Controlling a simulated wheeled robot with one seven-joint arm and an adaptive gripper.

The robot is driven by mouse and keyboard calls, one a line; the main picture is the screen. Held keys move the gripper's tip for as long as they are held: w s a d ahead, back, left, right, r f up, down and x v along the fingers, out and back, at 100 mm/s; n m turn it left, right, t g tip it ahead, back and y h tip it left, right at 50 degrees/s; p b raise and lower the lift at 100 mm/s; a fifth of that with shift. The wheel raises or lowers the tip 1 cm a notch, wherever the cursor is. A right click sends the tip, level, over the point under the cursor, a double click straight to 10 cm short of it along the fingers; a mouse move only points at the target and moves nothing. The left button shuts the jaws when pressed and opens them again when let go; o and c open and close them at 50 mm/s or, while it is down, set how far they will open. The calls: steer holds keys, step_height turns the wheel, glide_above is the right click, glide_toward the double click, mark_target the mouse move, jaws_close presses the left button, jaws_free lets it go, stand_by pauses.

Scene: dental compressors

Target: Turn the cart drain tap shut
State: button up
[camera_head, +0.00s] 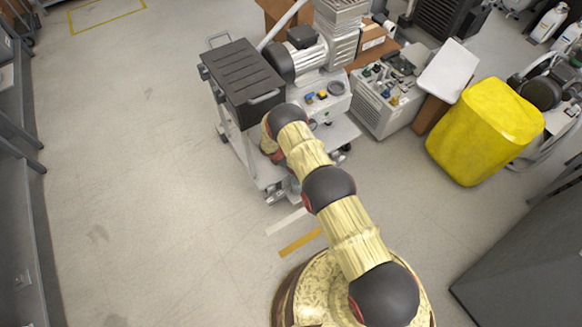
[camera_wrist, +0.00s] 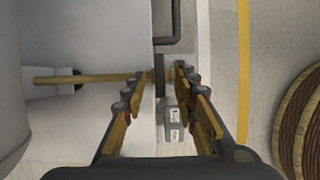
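The cart (camera_head: 249,160) is pale with a dark ribbed top box; its compressor (camera_head: 312,58) stands beside the box. In the wrist view a brass pipe (camera_wrist: 110,78) with a dark collar runs rightward from the cart body (camera_wrist: 85,120). A dark upright piece (camera_wrist: 159,76), which looks like the tap handle, is at the pipe's end. My gripper (camera_wrist: 161,74) has its fingers apart, with this dark piece between the fingertips, nearer the left one. I cannot tell if either finger touches it. In the head view my arm hides the gripper and the tap.
A grey block with white labels (camera_wrist: 173,122) shows below the fingertips, and a black bent bar (camera_wrist: 177,40) above. A yellow covered bin (camera_head: 480,135) and a grey machine (camera_head: 385,105) stand right of the cart. The floor (camera_head: 130,180) at left is clear.

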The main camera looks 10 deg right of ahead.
steer(key=shift+d+f, duration=0.1)
steer(key=shift+c, duration=0.8)
jaws_close()
